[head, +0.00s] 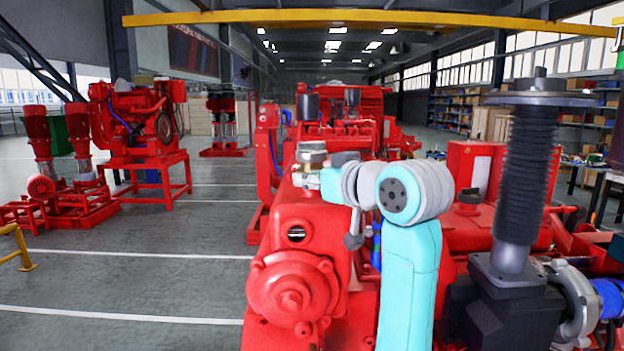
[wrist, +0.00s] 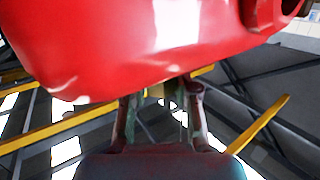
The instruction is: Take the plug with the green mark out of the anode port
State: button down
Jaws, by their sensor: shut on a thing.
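My gripper (wrist: 160,100) shows at the lower middle of the wrist view, its two fingers reaching up to the underside of a glossy red casing (wrist: 130,45). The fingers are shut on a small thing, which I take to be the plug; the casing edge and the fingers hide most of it. I cannot make out its green mark or the anode port.
An open round hole (head: 296,234) shows in the red housing. A tall black bellows column (head: 522,180) stands to the right. Clear grey floor (head: 130,275) lies to the left.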

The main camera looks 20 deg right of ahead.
jog(key=shift+d+n+g+y, duration=0.15)
jog(key=shift+n+g+y, duration=0.15)
jog(key=shift+n+y, duration=0.55)
jog(key=n+g+y, duration=0.1)
jog(key=n+y, duration=0.1)
jog(key=n+g+y, duration=0.2)
jog(key=y, duration=0.1)
jog(key=shift+g+y, duration=0.3)
jog(key=shift+y, duration=0.05)
jog(key=c, duration=1)
grip_release()
jog(key=shift+a, duration=0.2)
